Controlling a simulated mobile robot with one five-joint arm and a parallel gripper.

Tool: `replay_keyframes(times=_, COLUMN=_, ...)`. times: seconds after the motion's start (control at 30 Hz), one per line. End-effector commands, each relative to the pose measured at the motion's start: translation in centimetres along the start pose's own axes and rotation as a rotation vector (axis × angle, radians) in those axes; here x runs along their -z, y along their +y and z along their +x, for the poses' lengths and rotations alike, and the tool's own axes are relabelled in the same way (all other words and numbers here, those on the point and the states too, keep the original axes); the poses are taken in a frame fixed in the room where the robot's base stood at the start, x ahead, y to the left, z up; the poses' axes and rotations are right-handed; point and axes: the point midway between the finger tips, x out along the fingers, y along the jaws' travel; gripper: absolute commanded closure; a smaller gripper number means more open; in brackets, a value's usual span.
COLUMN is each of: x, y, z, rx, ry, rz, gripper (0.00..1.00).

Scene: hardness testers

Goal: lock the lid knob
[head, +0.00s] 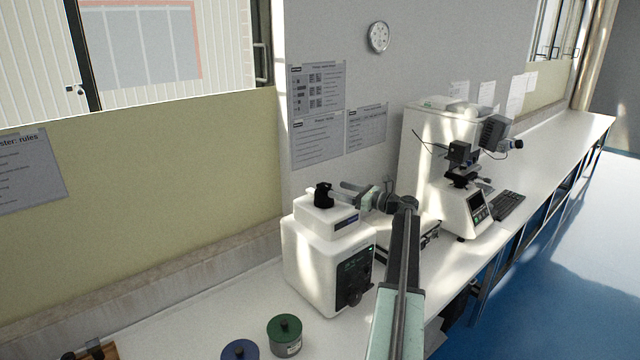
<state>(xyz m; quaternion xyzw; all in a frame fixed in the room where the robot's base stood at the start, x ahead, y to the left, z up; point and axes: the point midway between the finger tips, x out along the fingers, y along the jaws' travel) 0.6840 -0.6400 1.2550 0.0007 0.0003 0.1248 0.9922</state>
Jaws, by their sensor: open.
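A white box-shaped machine (311,262) stands on the bench, with a dark control panel on its front right side. A black lid knob (323,195) sits on top of its raised white lid (322,220). My gripper (341,190) is open at the right side of the knob, at about knob height, with its fingers pointing left towards it. From this view I cannot tell whether the fingertips touch the knob or reach around it.
A green lidded pot (285,336) and a blue one (240,350) stand in front of the machine. To the right are a tester with a microscope head (463,190) and a keyboard (507,205). A wall with posted sheets (317,142) is behind.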

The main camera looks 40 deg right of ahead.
Motion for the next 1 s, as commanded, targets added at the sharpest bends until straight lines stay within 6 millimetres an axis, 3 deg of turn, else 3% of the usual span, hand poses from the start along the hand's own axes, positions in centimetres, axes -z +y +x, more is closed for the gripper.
replay_keyframes(times=0.27, x=0.0, y=-0.1, z=1.4, rx=0.001, ry=0.0, rz=-0.001, gripper=0.31)
replay_keyframes(times=0.6, x=0.0, y=-0.2, z=7.1, rx=0.002, ry=0.001, rz=-0.001, gripper=0.31)
replay_keyframes(times=0.87, x=0.0, y=-0.1, z=7.6, rx=0.003, ry=0.001, rz=-0.001, gripper=0.31)
replay_keyframes(times=1.0, x=0.0, y=-0.2, z=7.6, rx=0.003, ry=0.001, rz=-0.001, gripper=0.65)
